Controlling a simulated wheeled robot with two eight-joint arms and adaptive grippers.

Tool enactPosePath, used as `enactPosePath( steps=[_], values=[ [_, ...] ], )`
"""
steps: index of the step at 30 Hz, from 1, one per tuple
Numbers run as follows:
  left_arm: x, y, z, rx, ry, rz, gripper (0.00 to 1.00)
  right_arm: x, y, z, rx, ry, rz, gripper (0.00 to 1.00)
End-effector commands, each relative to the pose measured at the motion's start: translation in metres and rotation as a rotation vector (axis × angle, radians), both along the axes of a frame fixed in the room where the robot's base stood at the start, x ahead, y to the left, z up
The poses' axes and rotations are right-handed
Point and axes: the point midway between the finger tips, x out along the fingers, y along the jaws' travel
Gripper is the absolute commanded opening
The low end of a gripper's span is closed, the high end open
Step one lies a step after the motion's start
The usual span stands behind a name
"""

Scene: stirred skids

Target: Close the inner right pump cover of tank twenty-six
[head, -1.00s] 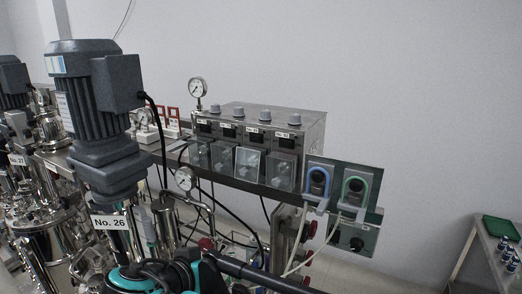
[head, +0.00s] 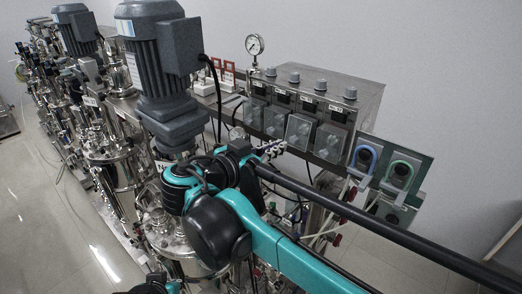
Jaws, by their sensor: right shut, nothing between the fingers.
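Tank twenty-six is under the large grey motor (head: 160,75); its number label is mostly hidden behind my arm. A steel pump box (head: 322,88) stands to its right with a row of clear covers on its front. The inner right cover (head: 299,131), third from the left, looks brighter than its neighbours and seems tilted out from the box. My right gripper (head: 273,149) is just below and left of that cover, small and partly hidden by my wrist. Its fingers look shut and empty. I cannot tell whether it touches a cover. My left gripper is not in view.
Two neighbouring covers (head: 275,122) and (head: 327,142) flank it closely. A gauge (head: 254,45) rises behind the box. Blue-ringed (head: 365,158) and green-ringed pump heads (head: 401,174) with tubes stand right. A black cable hangs beside the motor. Floor at left is clear.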

Motion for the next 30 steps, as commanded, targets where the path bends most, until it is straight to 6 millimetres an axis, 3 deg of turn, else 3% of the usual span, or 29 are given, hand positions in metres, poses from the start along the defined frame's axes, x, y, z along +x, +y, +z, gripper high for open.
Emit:
enactPosePath(
  steps=[9,20,27,30],
  values=[
    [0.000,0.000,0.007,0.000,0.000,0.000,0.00,0.023,-0.024,-0.007,0.000,0.000,-0.001,0.00],
    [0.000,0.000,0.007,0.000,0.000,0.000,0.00,0.024,-0.025,-0.008,0.001,0.001,0.000,0.00],
    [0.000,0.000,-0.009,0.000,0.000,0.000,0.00,0.031,-0.032,-0.030,0.001,0.001,-0.001,0.00],
    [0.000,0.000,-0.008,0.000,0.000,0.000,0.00,0.032,-0.032,-0.029,0.000,0.001,0.000,0.00]
  ],
)
